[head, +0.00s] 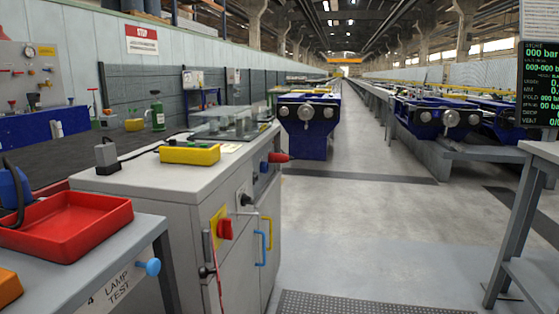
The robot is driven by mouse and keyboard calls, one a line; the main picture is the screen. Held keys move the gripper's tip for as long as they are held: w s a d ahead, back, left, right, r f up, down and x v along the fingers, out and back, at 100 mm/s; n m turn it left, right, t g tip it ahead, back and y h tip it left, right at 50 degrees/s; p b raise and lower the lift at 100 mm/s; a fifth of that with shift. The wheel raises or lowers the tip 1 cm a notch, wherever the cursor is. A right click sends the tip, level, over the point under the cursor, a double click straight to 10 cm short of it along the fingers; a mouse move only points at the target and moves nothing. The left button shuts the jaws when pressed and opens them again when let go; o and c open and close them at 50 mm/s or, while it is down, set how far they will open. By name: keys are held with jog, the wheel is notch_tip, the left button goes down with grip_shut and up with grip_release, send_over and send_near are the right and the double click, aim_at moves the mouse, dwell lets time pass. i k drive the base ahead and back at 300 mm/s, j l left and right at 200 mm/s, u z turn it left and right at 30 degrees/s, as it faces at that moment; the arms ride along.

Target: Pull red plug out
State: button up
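A red plug-like piece (278,157) sticks out sideways from the upper part of the grey cabinet's front face (262,192), near its far end. A small blue piece (263,167) sits next to it. A red rotary switch (225,228) is on a yellow plate (217,229) lower and nearer on the same cabinet. I cannot tell how deep the plug sits in its socket. My gripper is not in view.
A grey bench with a red tray (68,226) and a blue knob (152,267) stands at the near left. Yellow and blue handles (261,248) protrude from the cabinet. Another grey table (540,150) stands at right. The floor (370,220) between is clear.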

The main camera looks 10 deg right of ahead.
aim_at(278, 158)
jog(key=i+l, duration=0.3)
jog(key=i, duration=0.15)
jog(key=i+l, duration=0.3)
jog(key=i, duration=0.15)
jog(key=i+l, duration=0.35)
jog(key=i+l+z, duration=0.1)
jog(key=i+l, duration=0.2)
jog(key=i, duration=0.2)
